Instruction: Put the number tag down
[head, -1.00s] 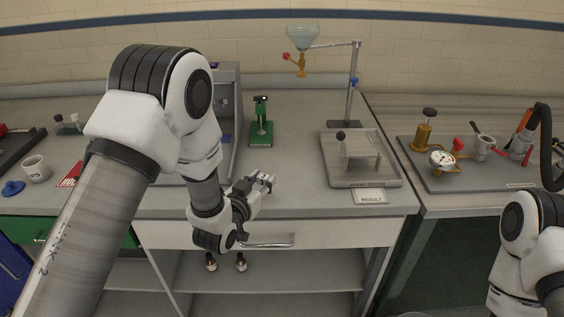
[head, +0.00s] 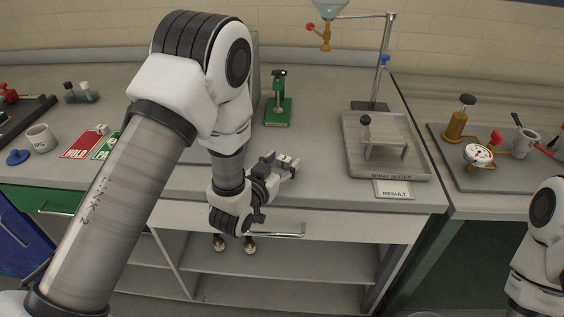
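My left gripper (head: 279,163) is over the front part of the grey bench, above the drawer front. Its fingers close around a small pale block with a dark mark, which looks like the number tag (head: 287,161). The fingers partly hide it, and I cannot read a number on it. It appears held just above the bench top, though the exact gap is hard to tell. My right arm shows at the right edge, but its gripper is out of view.
A red HOLD card (head: 80,146) lies left, beside a green card (head: 106,146) partly behind my arm. A small white block (head: 102,129) sits near them. A green stand (head: 278,112) is behind my gripper. The spray tester (head: 387,165) and RESULT card (head: 393,190) lie right.

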